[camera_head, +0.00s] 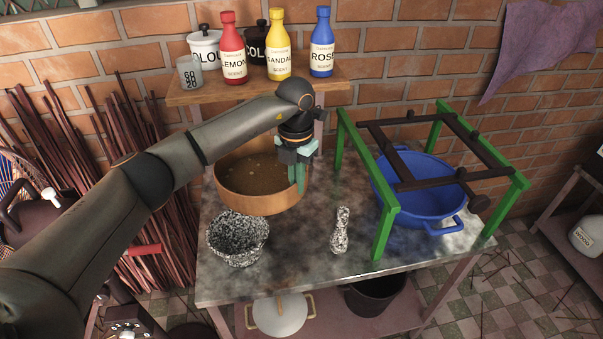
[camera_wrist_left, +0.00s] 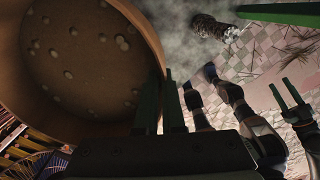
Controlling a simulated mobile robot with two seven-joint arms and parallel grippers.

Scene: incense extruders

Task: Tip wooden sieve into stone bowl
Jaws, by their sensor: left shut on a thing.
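The round wooden sieve (camera_head: 262,204) stands upright at the table's back left, on or just above the top; I cannot tell which. Several small pale lumps show inside it in the left wrist view (camera_wrist_left: 75,65). My left gripper (camera_head: 297,180) is shut on its right rim, fingers pointing down; it also shows in the left wrist view (camera_wrist_left: 168,105). The speckled black-and-white stone bowl (camera_head: 238,240) stands in front of the sieve, near the table's front left. My right gripper (camera_wrist_left: 283,93) shows small in the left wrist view, fingers apart, with nothing between them.
A green frame (camera_head: 388,215) with dark bars stands over a blue basin (camera_head: 415,200) on the right. A wooden shelf (camera_head: 330,78) with scent bottles is behind. The front middle of the table (camera_head: 300,260) is clear.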

